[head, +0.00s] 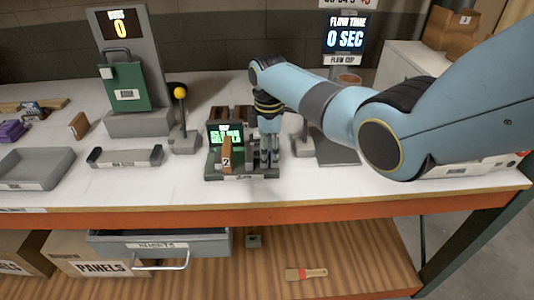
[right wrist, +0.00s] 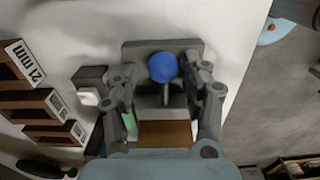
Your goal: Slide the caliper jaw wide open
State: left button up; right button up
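The caliper station (head: 242,178) stands near the front middle of the table, with a lit green display (head: 225,135) and a wooden block numbered 2 (head: 227,155) in front of it. In the right wrist view, a blue ball knob (right wrist: 163,67) sits on a short grey post on the station's grey base (right wrist: 140,50). I take it for the jaw's handle; the jaw itself is not clear. My right gripper (head: 266,150) points down over the station's right side. Its fingers (right wrist: 163,80) are apart, on either side of the knob, with gaps visible. My left gripper is out of view.
Brown blocks (right wrist: 40,103) with size labels stand close beside the station. The table's front strip is clear.

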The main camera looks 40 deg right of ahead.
jog(key=shift+a, duration=0.25)
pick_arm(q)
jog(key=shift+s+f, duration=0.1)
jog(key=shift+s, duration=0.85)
pick_arm(e)
notch_tip(320, 180, up, 12)
jog(key=shift+f, duration=0.1)
